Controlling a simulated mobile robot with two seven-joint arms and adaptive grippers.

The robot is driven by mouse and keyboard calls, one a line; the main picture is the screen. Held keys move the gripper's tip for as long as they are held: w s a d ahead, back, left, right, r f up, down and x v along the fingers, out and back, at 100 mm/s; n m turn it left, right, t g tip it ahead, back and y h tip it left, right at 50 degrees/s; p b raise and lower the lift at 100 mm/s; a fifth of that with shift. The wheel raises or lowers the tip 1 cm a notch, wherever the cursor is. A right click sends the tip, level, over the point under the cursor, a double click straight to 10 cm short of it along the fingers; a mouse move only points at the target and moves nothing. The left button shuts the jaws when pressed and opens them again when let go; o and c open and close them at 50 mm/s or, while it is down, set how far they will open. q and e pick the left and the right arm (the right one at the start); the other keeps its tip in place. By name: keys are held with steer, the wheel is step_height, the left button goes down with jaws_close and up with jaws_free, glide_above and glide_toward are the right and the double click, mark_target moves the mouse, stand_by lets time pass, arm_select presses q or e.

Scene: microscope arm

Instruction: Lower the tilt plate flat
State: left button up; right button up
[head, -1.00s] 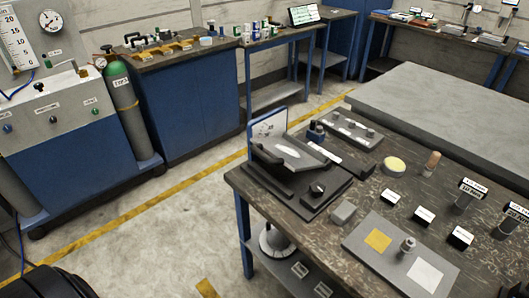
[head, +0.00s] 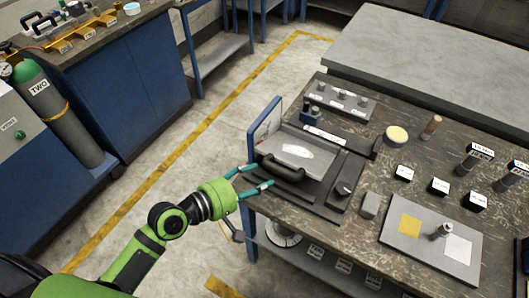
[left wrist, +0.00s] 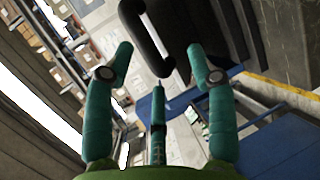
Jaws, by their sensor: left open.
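The tilt plate (head: 310,158) is a grey plate with a pale patch, on a dark base (head: 315,195) near the table's left edge. It looks tilted, but its exact angle is hard to tell. A black curved handle (head: 283,169) is on its near left side. My left gripper (head: 254,178) is open and empty, just left of the handle and apart from it. In the left wrist view a dark curved bar, apparently the handle (left wrist: 146,35), lies ahead of the spread teal fingers (left wrist: 160,62). My right gripper is not in view.
An upright panel (head: 264,130) stands behind the plate's left side. A dark knob (head: 343,188) sits on the base, with a small grey block (head: 370,205) to its right. A grey tray (head: 410,242) and several labelled blocks occupy the table's right part. Floor left of the table is open.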

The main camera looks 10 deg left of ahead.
mark_target(277, 168)
arm_select(q)
steer(key=shift+d+r, duration=0.3)
steer(key=shift+r, duration=0.65)
steer(key=shift+w+d+r+n, duration=0.1)
steer(key=shift+w+d+n, duration=0.15)
steer(key=shift+n, duration=0.05)
steer(key=p+x, duration=0.1)
steer(key=x, duration=0.4)
steer(key=shift+w+d+f, duration=0.25)
steer(key=shift+w+d, duration=0.1)
steer(key=shift+w, duration=0.15)
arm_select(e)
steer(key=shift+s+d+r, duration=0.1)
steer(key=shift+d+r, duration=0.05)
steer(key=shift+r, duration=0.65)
arm_select(q)
jaws_close()
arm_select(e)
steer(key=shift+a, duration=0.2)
